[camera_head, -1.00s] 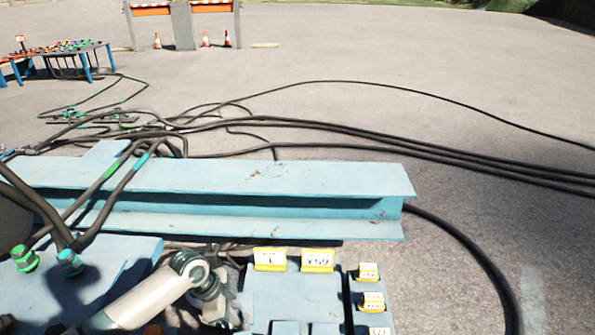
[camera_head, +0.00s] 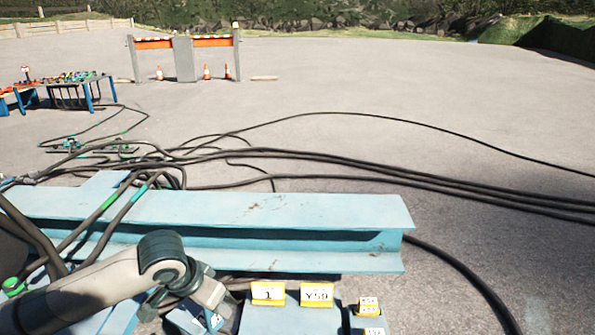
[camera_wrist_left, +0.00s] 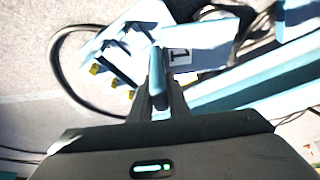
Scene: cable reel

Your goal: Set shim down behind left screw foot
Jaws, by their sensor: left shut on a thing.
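My left gripper (camera_wrist_left: 158,100) is shut on a small light-blue piece, the shim (camera_wrist_left: 157,76), which stands up between the two dark fingers in the left wrist view. In the head view, the left arm comes in from the left and its wrist bends down at the lower middle. The fingertips and shim are not clear there. The grip is near a light-blue block with a tag reading 1 (camera_head: 268,293); this tag also shows beside the fingers in the wrist view (camera_wrist_left: 179,57). I cannot make out the left screw foot. My right gripper is not in view.
A long light-blue steel beam (camera_head: 270,210) lies across the ground behind the block. Black cables (camera_head: 330,165) run beyond it, and some cross its left end. A second yellow tag (camera_head: 316,294) stands on the block. Open pavement lies to the right.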

